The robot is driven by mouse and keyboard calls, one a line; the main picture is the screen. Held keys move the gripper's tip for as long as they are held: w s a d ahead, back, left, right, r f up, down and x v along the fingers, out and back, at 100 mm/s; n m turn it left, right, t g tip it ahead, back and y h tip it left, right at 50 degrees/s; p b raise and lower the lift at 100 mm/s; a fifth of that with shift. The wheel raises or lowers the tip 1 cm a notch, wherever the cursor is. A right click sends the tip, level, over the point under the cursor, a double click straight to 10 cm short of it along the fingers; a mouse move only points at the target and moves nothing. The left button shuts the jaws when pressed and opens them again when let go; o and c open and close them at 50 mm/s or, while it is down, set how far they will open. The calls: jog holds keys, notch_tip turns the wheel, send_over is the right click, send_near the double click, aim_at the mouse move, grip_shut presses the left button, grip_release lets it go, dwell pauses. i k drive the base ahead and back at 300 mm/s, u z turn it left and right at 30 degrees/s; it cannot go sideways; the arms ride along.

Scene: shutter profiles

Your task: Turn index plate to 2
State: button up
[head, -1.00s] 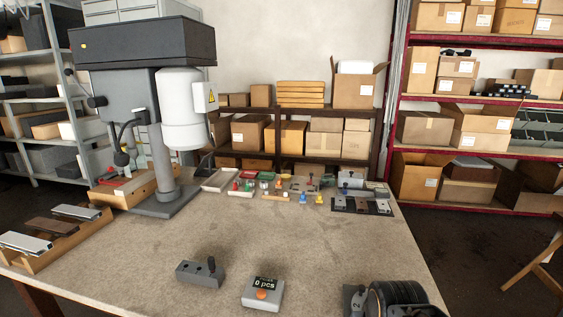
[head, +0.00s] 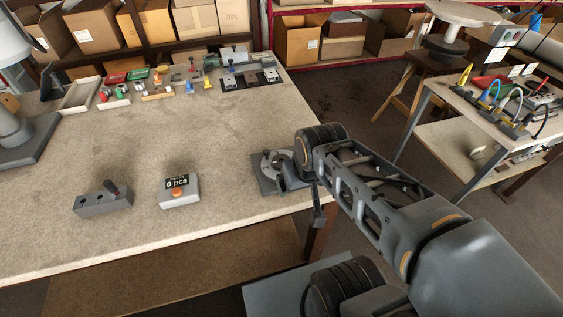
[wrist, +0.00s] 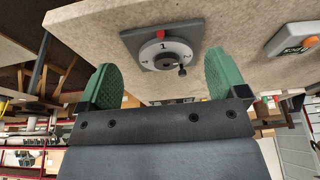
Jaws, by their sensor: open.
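The index plate (wrist: 150,52) is a pale round dial with a dark hub on a grey square base, near the table edge. In the wrist view the number 1 sits by the red mark (wrist: 160,35); the 2 is at the right, near a small dark knob (wrist: 182,70) at the dial's lower right rim. In the head view the index plate (head: 268,165) is partly hidden by my arm. My gripper (wrist: 160,78) is open, its two green fingers wide apart on either side of the dial in the picture. Nothing is between them. I cannot tell any contact.
A counter box reading 0 pcs (head: 179,191) and a grey block with a dark peg (head: 102,199) stand left of the plate. Small parts and trays lie at the back of the table (head: 130,150). A side table with tools (head: 490,110) stands at the right.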

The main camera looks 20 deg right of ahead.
aim_at(269, 171)
jog(key=z, duration=1.9)
jog(key=k, duration=0.9)
jog(key=u, duration=1.65)
jog(key=i, duration=0.5)
